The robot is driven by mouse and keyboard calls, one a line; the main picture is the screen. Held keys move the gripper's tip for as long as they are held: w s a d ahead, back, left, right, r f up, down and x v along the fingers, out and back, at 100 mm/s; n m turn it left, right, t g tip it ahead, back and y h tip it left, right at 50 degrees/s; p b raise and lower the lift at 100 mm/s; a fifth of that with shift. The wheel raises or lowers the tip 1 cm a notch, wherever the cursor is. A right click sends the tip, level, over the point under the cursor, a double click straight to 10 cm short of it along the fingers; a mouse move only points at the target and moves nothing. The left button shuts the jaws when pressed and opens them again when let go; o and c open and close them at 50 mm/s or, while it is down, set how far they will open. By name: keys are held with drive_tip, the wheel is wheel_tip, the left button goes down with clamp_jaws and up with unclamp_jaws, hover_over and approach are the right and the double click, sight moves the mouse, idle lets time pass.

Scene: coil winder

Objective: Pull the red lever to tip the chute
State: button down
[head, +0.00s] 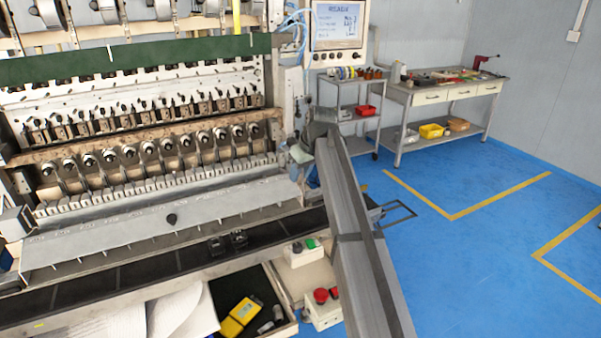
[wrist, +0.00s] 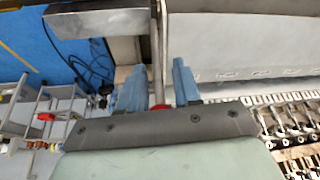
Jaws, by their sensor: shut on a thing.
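My gripper (head: 306,172) is at the right end of the coil winder in the head view, and my arm hides part of that area. In the wrist view, the blue fingers of my gripper (wrist: 157,84) are on both sides of the red lever (wrist: 160,106). Only a little red shows between them, above the dark gripper body. A metal rod (wrist: 157,48) runs up from there. A long pale grey sloping panel (head: 150,231) lies along the machine's front, seemingly the chute; it also shows in the wrist view (wrist: 225,42).
A control box with a red button (head: 321,296) and a yellow device (head: 240,316) are at the front. A trolley (head: 345,115) and workbench (head: 440,93) stand behind on the right. The blue floor (head: 480,225) on the right is mostly clear.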

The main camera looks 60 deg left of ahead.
drive_tip(key=shift+d, duration=0.1)
drive_tip(key=shift+d+r+y, duration=0.2)
drive_tip(key=shift+d+y, duration=0.95)
drive_tip(key=shift+d, duration=0.25)
drive_tip(key=shift+d+r+y, duration=0.2)
drive_tip(key=shift+d+y, duration=0.95)
drive_tip(key=shift+d, duration=0.3)
drive_tip(key=c, duration=0.9)
unclamp_jaws()
drive_tip(key=shift+r, duration=0.1)
drive_tip(key=v, duration=1.3)
drive_tip(key=shift+d+r, duration=0.2)
drive_tip(key=shift+d, duration=0.05)
